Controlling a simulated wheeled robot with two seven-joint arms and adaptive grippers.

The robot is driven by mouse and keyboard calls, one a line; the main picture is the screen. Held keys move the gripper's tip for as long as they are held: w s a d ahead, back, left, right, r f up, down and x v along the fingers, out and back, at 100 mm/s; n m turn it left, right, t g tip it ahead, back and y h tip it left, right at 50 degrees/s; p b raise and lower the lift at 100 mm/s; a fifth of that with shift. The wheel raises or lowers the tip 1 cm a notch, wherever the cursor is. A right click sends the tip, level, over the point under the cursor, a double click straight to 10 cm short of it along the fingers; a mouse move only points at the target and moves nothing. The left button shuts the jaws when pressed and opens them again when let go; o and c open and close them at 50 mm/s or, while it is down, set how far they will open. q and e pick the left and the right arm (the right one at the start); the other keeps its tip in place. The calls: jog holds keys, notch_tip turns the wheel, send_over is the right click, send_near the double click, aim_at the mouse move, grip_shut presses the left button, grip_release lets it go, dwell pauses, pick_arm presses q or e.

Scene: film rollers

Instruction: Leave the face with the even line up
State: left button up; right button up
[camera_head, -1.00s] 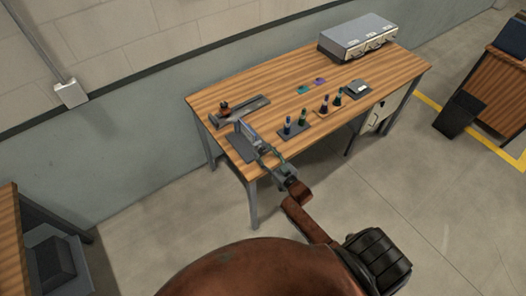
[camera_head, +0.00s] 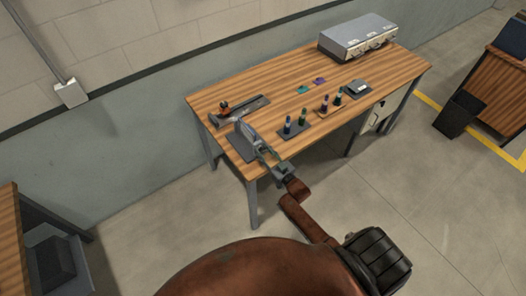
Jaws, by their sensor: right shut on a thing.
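My right gripper (camera_head: 262,149) reaches over the near left part of the wooden table (camera_head: 290,95). It is shut on a small grey-blue thing (camera_head: 246,131), held at the edge of a dark grey pad (camera_head: 239,150). The thing looks tilted; whether it touches the pad, and any line on its faces, is too small to tell. The gripper's fingers hide part of it. My left gripper is not in view.
A long dark tray (camera_head: 252,107) with an orange-black piece lies behind. Small bottles stand on a dark holder (camera_head: 295,131) and a wooden holder (camera_head: 322,113) to the right. A small grey device (camera_head: 357,89) and a silver case (camera_head: 357,40) are farther right.

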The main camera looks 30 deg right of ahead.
jog(key=shift+n, duration=0.4)
jog(key=shift+c, duration=0.4)
jog(key=n, duration=0.3)
jog(key=shift+f+n, duration=0.1)
jog(key=shift+n, duration=0.3)
jog(key=n+b, duration=0.1)
jog(key=n, duration=0.3)
jog(key=shift+n+b, duration=0.3)
jog(key=n+b, duration=0.2)
jog(key=n, duration=0.2)
jog(key=shift+f, duration=0.1)
jog(key=n+b, duration=0.2)
jog(key=n, duration=0.2)
jog(key=shift+n, duration=0.6)
jog(key=o, duration=1.2)
